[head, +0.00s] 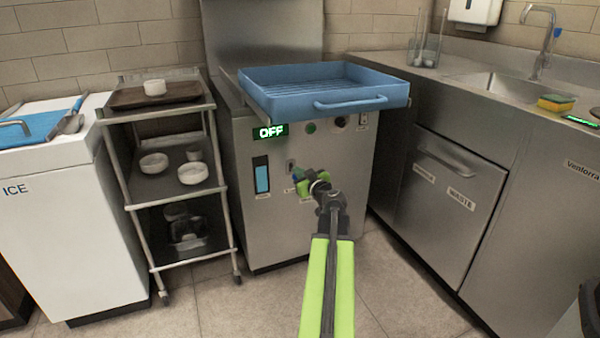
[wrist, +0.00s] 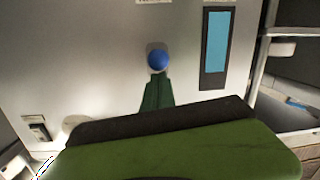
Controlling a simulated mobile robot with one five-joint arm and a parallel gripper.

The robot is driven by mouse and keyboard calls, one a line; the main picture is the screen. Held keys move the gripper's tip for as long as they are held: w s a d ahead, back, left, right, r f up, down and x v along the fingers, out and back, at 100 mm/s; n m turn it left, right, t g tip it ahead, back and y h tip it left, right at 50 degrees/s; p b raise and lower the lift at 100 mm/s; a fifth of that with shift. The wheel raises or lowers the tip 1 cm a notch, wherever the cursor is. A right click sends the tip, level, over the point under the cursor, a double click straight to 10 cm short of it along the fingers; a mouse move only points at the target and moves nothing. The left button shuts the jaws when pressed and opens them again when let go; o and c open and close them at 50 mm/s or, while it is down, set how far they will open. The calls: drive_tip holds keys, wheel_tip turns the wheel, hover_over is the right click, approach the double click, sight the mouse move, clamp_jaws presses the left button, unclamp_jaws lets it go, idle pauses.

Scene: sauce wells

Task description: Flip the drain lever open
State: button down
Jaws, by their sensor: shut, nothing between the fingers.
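The drain lever's blue knob (wrist: 157,60) shows in the wrist view against the steel front of the machine (head: 245,215). Its stem is hidden behind my fingers, and in the head view my gripper covers most of the lever. My gripper (head: 302,180) is shut and empty in front of the panel, right of the blue sight window. In the wrist view, the dark green fingertips (wrist: 157,92) appear right beside the knob; I cannot tell if they touch it.
The machine carries a blue tray (head: 360,103) and a lit OFF display (head: 270,131). A sight window (head: 262,178) is on its front. A steel cart (head: 140,185) with bowls stands left, the sink counter (head: 480,95) right. The floor in front is clear.

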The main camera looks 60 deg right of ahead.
drive_tip(key=f+b, duration=0.2)
drive_tip(key=shift+s+a+f, duration=0.1)
drive_tip(key=shift+a+f, duration=0.15)
drive_tip(key=shift+f, duration=0.05)
drive_tip(key=shift+a+f+b, duration=0.1)
drive_tip(key=shift+f+b, duration=0.1)
drive_tip(key=shift+b, duration=0.45)
drive_tip(key=shift+r, duration=0.1)
